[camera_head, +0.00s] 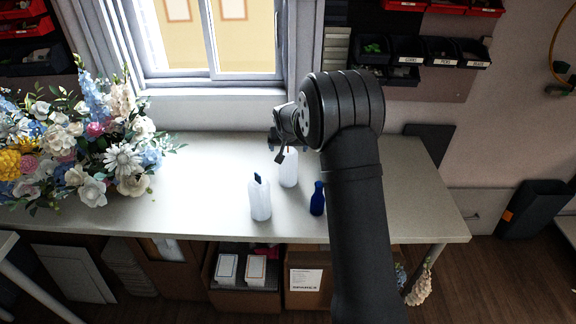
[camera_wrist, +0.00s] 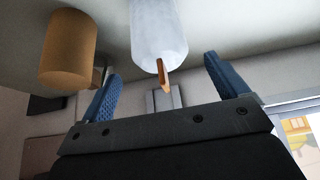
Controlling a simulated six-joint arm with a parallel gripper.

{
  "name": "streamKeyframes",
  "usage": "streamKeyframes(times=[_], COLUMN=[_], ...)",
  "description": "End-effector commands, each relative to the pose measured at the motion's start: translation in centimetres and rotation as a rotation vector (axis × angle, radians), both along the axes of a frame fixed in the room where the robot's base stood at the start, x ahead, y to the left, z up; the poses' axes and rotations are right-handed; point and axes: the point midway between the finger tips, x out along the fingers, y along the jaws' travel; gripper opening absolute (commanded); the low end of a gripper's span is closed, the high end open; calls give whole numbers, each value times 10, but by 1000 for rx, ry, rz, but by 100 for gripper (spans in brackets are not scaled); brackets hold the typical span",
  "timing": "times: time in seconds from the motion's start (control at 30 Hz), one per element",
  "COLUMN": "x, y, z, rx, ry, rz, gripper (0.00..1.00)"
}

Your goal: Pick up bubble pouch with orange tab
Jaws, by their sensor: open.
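The bubble pouch with orange tab (camera_head: 289,171) stands upright on the table, a whitish, roughly cylindrical body. In the wrist view the pouch (camera_wrist: 158,30) hangs from the top of the picture, with its orange tab (camera_wrist: 164,72) pointing toward my gripper. My gripper (camera_wrist: 163,68) is open, with one blue finger on each side of the tab and clear space to both. In the head view my gripper (camera_head: 281,148) is just above the pouch's top and partly hides the tab.
A second white pouch with a dark blue tab (camera_head: 260,198) stands in front to the left. A blue bottle (camera_head: 318,198) stands to the right. A tan cylinder (camera_wrist: 70,48) shows in the wrist view beside the pouch. Flowers (camera_head: 85,150) fill the table's left end; the table (camera_head: 205,170) is clear between.

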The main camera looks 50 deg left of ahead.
Motion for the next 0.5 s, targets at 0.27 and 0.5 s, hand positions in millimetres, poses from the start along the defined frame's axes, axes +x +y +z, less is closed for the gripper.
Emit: streamKeyframes(times=[0.27, 0.5], x=[9, 13], y=[11, 16], z=[-36, -46], rx=[-2, 0], ry=[1, 0], rz=[0, 0], gripper=[91, 91])
